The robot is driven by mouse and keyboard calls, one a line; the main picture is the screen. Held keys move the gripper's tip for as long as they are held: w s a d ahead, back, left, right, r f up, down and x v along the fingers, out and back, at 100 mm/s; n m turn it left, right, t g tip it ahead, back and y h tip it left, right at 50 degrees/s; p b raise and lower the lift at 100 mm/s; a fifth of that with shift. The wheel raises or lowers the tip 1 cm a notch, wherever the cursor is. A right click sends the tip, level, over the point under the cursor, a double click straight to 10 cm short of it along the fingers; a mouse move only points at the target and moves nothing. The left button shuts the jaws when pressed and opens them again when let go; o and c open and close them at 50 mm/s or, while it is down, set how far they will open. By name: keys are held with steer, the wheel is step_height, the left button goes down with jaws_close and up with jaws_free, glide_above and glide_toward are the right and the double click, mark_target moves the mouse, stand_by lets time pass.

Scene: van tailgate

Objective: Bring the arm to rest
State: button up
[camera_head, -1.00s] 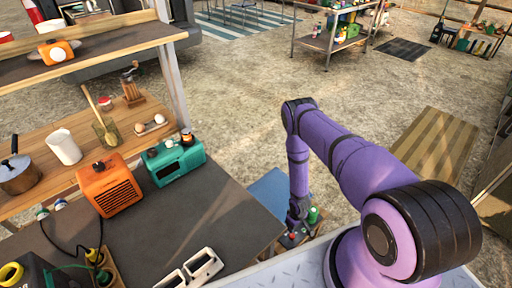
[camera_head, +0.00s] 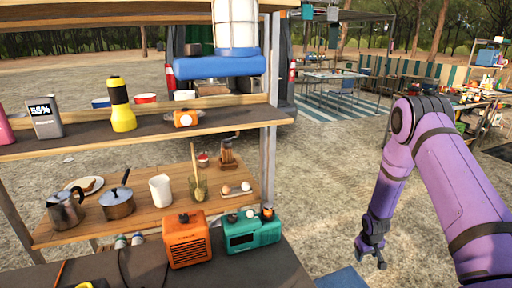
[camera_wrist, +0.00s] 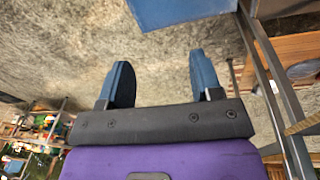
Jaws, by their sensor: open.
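My purple arm (camera_head: 455,185) is at the right of the head view, bent at the elbow, with its forearm hanging down. My gripper (camera_head: 372,258) is at the lower end, above the gravel ground and to the right of the shelf unit. In the wrist view my gripper (camera_wrist: 158,82) shows two blue fingers set well apart, with only gravel between them. The gripper is open and empty and touches nothing that I can see.
The shelf unit (camera_head: 268,160) on the left holds a kettle, a pot (camera_head: 117,200), an orange heater (camera_head: 187,240) and a teal radio (camera_head: 252,233). A blue panel (camera_wrist: 180,12) lies close to the fingers in the wrist view. Open gravel (camera_head: 330,170) lies between shelf and arm.

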step_height(320, 180, up, 22)
steer(key=a+t, duration=0.1)
steer(key=a, duration=0.1)
steer(key=s+a+r+m, duration=0.1)
steer(key=s+a+r, duration=0.15)
steer(key=r, duration=0.65)
steer(key=s+a+r, duration=0.1)
steer(key=s+r, duration=0.3)
steer(key=r, duration=0.5)
steer(key=s+a+r+m+t, duration=0.15)
steer(key=s+a+r, duration=0.25)
steer(key=s+r, duration=0.95)
steer(key=s+a+r, duration=0.1)
steer(key=s, duration=0.7)
steer(key=s+a+r+t+y, duration=0.1)
steer(key=s, duration=0.7)
steer(key=shift+s+r, duration=0.2)
steer(key=shift+r, duration=0.05)
